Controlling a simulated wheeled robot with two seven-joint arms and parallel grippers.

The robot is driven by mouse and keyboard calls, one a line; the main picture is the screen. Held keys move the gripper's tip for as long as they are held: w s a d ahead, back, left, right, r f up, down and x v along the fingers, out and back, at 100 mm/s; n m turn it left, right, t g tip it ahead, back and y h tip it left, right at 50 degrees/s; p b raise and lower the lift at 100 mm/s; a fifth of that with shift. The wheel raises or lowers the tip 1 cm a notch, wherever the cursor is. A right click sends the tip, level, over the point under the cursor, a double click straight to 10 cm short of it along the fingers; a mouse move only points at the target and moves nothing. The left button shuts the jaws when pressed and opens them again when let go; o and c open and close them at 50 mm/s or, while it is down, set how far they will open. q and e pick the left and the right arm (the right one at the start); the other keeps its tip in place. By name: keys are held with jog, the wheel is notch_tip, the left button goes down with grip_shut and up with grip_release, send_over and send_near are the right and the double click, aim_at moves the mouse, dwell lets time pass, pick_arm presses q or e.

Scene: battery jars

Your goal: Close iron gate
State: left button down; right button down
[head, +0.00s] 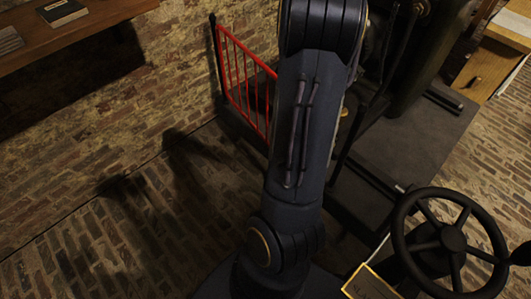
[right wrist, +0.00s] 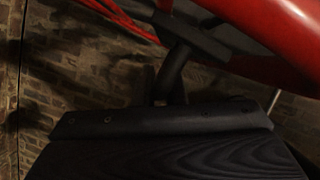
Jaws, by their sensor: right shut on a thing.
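The red iron gate (head: 243,82) stands by the brick wall in the head view, left of my large dark arm, which hides its right side. Its upright bars are visible, and its left edge is at a dark post (head: 215,55). In the right wrist view, thin red bars (right wrist: 122,22) cross the top and a broad red part (right wrist: 285,35) is very close at upper right. My right gripper (right wrist: 172,75) is shut on a part of the red gate; the exact contact is dark and partly hidden. My left gripper is not in view.
A dark handwheel (head: 453,240) stands at lower right. Dark machinery on a grey platform (head: 400,150) is right of my arm. A wooden shelf (head: 80,35) is at upper left. The brick floor (head: 120,215) at left is clear.

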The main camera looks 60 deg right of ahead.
jog(key=s+d+n+p, duration=0.1)
jog(key=s+d+p, duration=0.2)
jog(key=d, duration=0.7)
jog(key=shift+s+r, duration=0.2)
jog(key=shift+s, duration=0.2)
jog(key=shift+s+d, duration=0.1)
jog(key=shift+d, duration=0.05)
jog(key=c, duration=1.9)
grip_release()
jog(key=shift+c, duration=0.2)
jog(key=o, duration=0.5)
jog(key=shift+s+d+f, duration=0.15)
jog(key=shift+c, duration=0.2)
